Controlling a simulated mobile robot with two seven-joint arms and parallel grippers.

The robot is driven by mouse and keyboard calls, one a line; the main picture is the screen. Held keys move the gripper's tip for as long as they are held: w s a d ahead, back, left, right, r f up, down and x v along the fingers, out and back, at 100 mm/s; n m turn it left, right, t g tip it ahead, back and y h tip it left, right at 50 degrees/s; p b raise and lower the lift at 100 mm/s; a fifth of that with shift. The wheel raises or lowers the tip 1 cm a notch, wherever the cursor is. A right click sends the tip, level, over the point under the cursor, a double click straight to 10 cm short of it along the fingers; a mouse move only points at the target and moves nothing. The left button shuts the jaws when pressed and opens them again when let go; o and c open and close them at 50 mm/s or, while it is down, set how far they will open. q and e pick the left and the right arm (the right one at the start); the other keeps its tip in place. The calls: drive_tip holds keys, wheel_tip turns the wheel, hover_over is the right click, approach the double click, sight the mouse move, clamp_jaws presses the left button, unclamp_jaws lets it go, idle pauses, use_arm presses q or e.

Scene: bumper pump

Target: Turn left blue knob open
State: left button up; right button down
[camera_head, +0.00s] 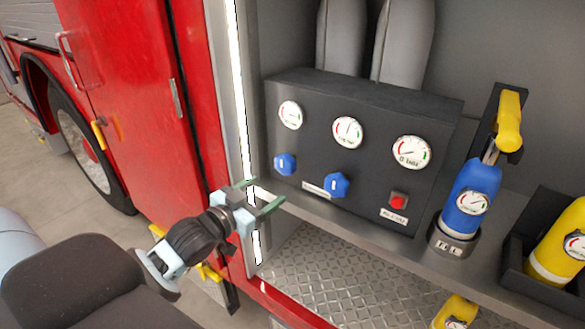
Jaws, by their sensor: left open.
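The left blue knob (285,164) is on the lower left of the dark pump panel (362,112), under the leftmost gauge (291,115). A second blue knob (336,185) sits to its right, lower in the picture. My left gripper (263,196) comes in from the left, with green-tipped fingers spread apart and nothing between them. It is below and left of the left knob, apart from it in the picture. The left knob is fully visible. My right gripper is not in view.
A red button (398,200) and more gauges are on the panel. A blue extinguisher (470,200) and a yellow one (560,243) stand to the right. The red door (140,90) and bright compartment edge are close to my left arm. The treadplate floor (335,278) has clear room.

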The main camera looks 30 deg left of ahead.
sight(281, 166)
use_arm(q)
drive_tip(key=r, duration=0.3)
drive_tip(key=shift+w+a+r+t, duration=0.15)
drive_tip(key=shift+w+t, duration=0.15)
drive_tip(key=shift+w, duration=0.05)
drive_tip(key=shift+w, duration=0.1)
drive_tip(key=w, duration=0.6)
drive_tip(key=shift+w+d, duration=0.3)
drive_tip(key=shift+d, duration=0.1)
drive_tip(key=shift+w, duration=0.5)
drive_tip(key=shift+c, duration=0.4)
